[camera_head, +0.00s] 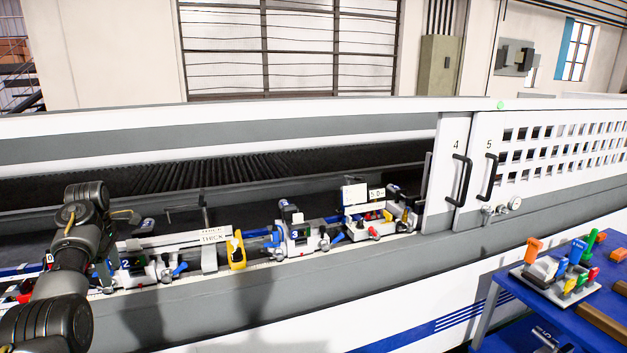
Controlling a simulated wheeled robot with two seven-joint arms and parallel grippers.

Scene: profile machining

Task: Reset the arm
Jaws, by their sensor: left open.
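My left arm comes in from the lower left and bends over the left end of the machine bed. My left gripper (107,262) is small and dark there, partly hidden by my own wrist and hard to pick out against the clamps; it is open, and I see nothing held in it. My right gripper is not in view. The long white and grey machine (300,310) runs across the view, with a row of fixtures along its front ledge, among them a clamp unit (297,238) and another unit (372,222) with blue and red handles.
A yellow part (237,251) stands upright on the ledge. Doors marked 4 (447,165) and 5 (482,170) have black handles. A blue table (585,335) at the lower right bears a rack of coloured-handled tools (560,268). The space in front of the machine's middle looks clear.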

